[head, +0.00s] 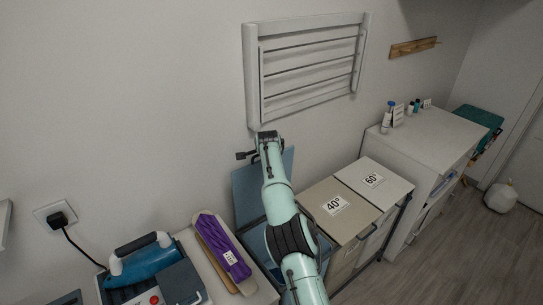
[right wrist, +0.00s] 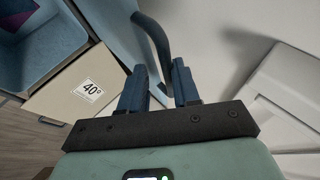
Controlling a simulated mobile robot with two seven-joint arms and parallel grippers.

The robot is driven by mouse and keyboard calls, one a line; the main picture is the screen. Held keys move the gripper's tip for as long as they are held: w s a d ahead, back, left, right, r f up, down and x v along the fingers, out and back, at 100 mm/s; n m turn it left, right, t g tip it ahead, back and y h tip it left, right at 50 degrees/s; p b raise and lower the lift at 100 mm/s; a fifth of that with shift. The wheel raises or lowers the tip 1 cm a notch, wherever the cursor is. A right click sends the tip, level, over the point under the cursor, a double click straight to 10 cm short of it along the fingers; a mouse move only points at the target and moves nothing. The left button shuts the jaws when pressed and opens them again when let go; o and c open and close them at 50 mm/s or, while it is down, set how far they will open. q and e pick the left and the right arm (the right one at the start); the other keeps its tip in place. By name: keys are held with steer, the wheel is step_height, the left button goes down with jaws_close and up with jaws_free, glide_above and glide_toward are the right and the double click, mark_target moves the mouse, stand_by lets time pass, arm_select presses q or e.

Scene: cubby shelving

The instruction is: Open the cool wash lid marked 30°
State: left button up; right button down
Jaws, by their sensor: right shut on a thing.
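The blue lid (head: 246,190) of the leftmost laundry bin stands raised, close to upright near the wall. Its 30° mark does not show. In the right wrist view the blue lid (right wrist: 112,22) has a dark curved handle (right wrist: 152,38). My right gripper (head: 264,139) is at the top of the lid, and its arm hides part of the lid and bin. In the right wrist view the gripper (right wrist: 158,85) is shut on the handle. The open blue bin (right wrist: 45,50) shows with some purple cloth inside. My left gripper is not in view.
A beige 40° lid (head: 341,210) and a white 60° lid (head: 373,181) are shut to the right. A white wall rack (head: 308,66) hangs above. A blue iron (head: 142,262) and a purple-covered board (head: 222,250) lie at the left.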

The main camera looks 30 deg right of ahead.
steer(key=shift+a+f, duration=0.1)
steer(key=shift+f, duration=0.4)
steer(key=c, duration=1.2)
jaws_free()
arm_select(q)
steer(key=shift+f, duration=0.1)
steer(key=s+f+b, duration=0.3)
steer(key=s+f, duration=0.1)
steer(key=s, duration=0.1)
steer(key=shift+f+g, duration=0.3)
arm_select(e)
steer(key=shift+w+r+v, duration=0.15)
steer(key=shift+v, duration=3.25)
steer(key=shift+w+r+v, duration=0.1)
steer(key=shift+v, duration=3.35)
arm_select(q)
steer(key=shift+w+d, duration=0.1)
